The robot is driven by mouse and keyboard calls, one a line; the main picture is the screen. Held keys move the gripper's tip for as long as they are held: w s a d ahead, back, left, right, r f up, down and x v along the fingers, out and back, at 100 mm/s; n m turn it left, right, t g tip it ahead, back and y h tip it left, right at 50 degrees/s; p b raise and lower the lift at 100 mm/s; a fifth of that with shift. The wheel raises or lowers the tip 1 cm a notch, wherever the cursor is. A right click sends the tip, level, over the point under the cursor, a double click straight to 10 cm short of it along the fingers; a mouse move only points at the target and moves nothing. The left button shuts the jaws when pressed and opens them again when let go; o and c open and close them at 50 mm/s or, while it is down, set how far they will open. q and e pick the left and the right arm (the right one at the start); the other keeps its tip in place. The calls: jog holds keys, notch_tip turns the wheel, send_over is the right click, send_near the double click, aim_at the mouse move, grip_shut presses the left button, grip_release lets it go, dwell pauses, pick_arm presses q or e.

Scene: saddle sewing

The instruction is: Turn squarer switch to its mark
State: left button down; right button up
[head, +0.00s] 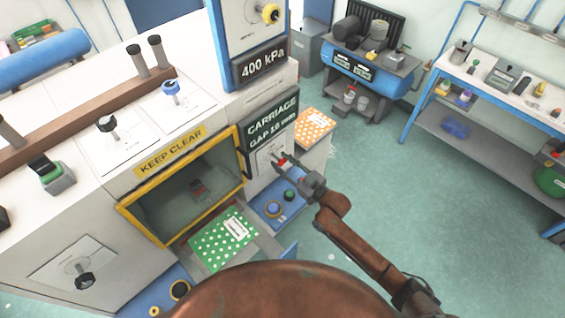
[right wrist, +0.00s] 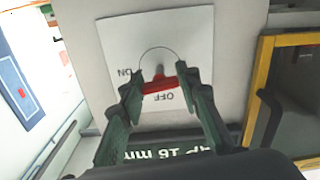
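The squarer switch shows in the right wrist view as a red bar handle (right wrist: 160,86) on a grey shaft. It sits on a white plate (right wrist: 110,40) with a curved line and the words ON and OFF, seen upside down. The red bar lies near the OFF word. My right gripper (right wrist: 160,88) has its fingers spread, one at each end of the bar; I cannot tell whether they touch it. In the head view my right gripper (head: 281,166) is at the plate below the carriage gap sign, partly covering the switch. My left gripper is out of view.
A yellow-framed window (head: 190,190) under a KEEP CLEAR label is left of the switch. A blue panel (head: 276,204) with knobs and a green dotted booklet (head: 224,240) lie below. An orange dotted booklet (head: 315,125) is to the right. Open floor (head: 400,200) lies right.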

jog(key=c, duration=0.6)
jog(key=shift+m, duration=0.9)
jog(key=shift+c, duration=0.2)
jog(key=o, duration=1.2)
jog(key=v, duration=1.2)
